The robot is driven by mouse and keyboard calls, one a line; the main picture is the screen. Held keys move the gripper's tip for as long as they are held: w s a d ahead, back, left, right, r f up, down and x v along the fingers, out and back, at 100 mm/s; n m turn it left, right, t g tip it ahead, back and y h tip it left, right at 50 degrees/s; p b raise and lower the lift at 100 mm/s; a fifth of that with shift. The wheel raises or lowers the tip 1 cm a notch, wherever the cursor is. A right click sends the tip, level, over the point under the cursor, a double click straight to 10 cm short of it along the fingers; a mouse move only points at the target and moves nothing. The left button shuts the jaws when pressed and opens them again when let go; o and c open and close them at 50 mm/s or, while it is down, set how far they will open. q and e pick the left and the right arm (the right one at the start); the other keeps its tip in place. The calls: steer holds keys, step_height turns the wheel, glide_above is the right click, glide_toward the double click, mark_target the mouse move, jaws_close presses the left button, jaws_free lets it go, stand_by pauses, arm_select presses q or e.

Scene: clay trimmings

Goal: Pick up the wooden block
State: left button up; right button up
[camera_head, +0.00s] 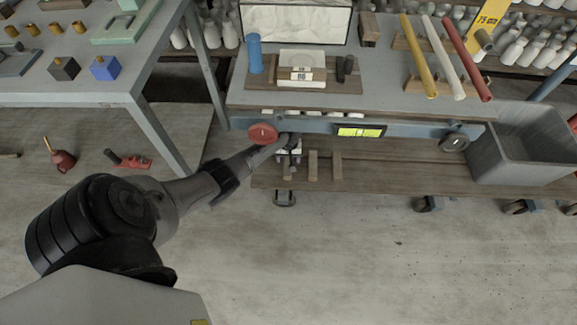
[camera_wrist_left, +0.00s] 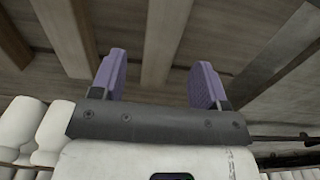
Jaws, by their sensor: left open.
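My left gripper (camera_head: 289,165) reaches under the front edge of the workbench, over its lower wooden shelf. In the left wrist view the two purple finger pads of the gripper (camera_wrist_left: 160,78) are apart with nothing between them. A light wooden piece (camera_wrist_left: 164,42) lies beyond the gap between the pads. Two upright-looking wooden pieces, one (camera_head: 312,165) and another (camera_head: 337,165), show on the shelf just right of the gripper in the head view. A darker wooden block (camera_head: 368,29) stands on the bench top. I cannot tell which one is the task's block. My right gripper is out of view.
A grey bin (camera_head: 520,145) is at the right. The floor in front is clear.

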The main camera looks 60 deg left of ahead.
mark_target(288, 162)
arm_select(q)
step_height(288, 162, down, 5)
steer(key=b, duration=0.3)
steer(key=shift+r, duration=0.2)
steer(key=shift+c, duration=0.8)
steer(key=c, duration=0.9)
steer(key=shift+r, duration=0.1)
